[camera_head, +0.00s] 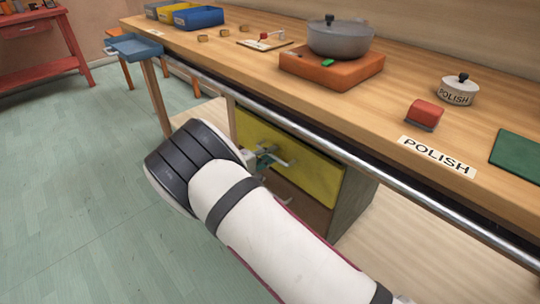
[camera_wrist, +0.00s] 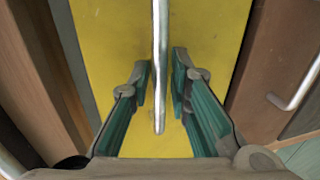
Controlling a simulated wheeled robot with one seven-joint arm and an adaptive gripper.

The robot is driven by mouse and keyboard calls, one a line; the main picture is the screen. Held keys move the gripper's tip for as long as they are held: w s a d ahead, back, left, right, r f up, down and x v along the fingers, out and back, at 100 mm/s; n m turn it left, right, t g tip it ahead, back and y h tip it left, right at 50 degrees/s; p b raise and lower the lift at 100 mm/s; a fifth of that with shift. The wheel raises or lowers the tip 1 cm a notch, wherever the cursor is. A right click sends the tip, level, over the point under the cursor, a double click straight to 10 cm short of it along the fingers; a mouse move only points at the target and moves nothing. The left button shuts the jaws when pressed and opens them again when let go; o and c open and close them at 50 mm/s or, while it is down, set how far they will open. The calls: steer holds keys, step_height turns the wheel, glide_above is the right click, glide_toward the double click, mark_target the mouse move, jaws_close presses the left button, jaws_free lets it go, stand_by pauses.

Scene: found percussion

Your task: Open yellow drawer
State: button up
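The yellow drawer (camera_head: 312,172) is in the cabinet under the workbench, and its front looks flush with the cabinet. Its front also fills the middle of the wrist view (camera_wrist: 100,40). A metal bar handle (camera_wrist: 160,60) stands out from it. My gripper (camera_wrist: 164,78) is open in the wrist view, with one green-padded finger on each side of the handle. A gap shows between the handle and each finger. In the head view my gripper (camera_head: 264,160) is at the drawer front, partly hidden by my wrist.
A metal rail (camera_head: 350,158) runs along the bench edge above the drawer. A brown front with its own handle (camera_wrist: 296,92) lies beside the yellow one in the wrist view. A pot (camera_head: 340,40) and a red block (camera_head: 425,112) stand on the bench. Floor at left is clear.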

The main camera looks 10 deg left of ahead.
jaws_close()
steer(key=f+b+v, duration=0.1)
steer(key=f+v, duration=0.1)
steer(key=v, duration=1.1)
steer(key=s+f+b+v, duration=0.1)
steer(key=f+b+v, duration=0.1)
steer(key=v, duration=1)
steer(key=shift+s+a+f, duration=0.3)
steer(key=shift+a+f, duration=0.25)
steer(key=shift+f, duration=0.2)
jaws_free()
